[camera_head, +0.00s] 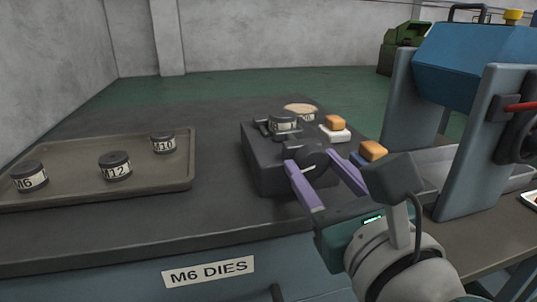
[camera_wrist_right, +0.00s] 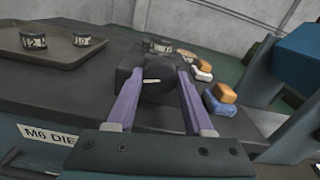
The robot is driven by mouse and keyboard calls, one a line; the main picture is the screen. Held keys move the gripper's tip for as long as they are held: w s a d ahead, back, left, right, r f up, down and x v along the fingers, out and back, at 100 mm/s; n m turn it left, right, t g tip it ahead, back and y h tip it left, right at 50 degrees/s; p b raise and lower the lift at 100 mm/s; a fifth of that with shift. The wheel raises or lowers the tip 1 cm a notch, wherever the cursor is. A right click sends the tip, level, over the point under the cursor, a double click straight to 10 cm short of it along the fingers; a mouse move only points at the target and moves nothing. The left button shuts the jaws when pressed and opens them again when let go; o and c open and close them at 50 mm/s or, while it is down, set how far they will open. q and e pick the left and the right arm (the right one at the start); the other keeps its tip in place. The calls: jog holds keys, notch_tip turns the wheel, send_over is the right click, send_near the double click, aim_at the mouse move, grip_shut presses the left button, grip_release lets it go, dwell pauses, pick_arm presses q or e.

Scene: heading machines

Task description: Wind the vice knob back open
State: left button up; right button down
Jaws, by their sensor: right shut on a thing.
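The vice (camera_head: 262,170) is a dark block on the bench, right of centre in the head view. Its dark round knob (camera_head: 314,158) faces me at the front. A labelled die (camera_head: 283,121) sits at the top of the vice, between its jaws. My right gripper (camera_head: 309,161) has its two purple fingers on either side of the knob and is shut on it. The right wrist view shows the knob (camera_wrist_right: 157,86) between the fingers, with a pale mark on its face. The fingers partly hide the vice front. My left gripper is not in view.
A tray (camera_head: 75,190) at left holds dies labelled M6 (camera_head: 29,176), M12 (camera_head: 115,166) and M10 (camera_head: 163,142). Orange-topped blocks (camera_head: 373,151) stand right of the vice. A blue and grey machine (camera_head: 470,60) stands at right. The bench between tray and vice is clear.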

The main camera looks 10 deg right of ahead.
jog(key=n, duration=0.3)
jog(key=shift+n+p, duration=0.3)
jog(key=shift+p, duration=0.05)
jog(key=n+p, duration=0.1)
jog(key=n, duration=0.2)
jog(key=shift+r+n, duration=0.1)
jog(key=shift+n, duration=0.2)
jog(key=n+p, duration=0.1)
jog(key=n, duration=0.2)
jog(key=shift+d+n, duration=0.1)
jog(key=shift+n, duration=0.2)
jog(key=shift+n+p, duration=0.5)
jog(key=shift+n, duration=0.9)
jog(key=shift+c, duration=1.4)
grip_release()
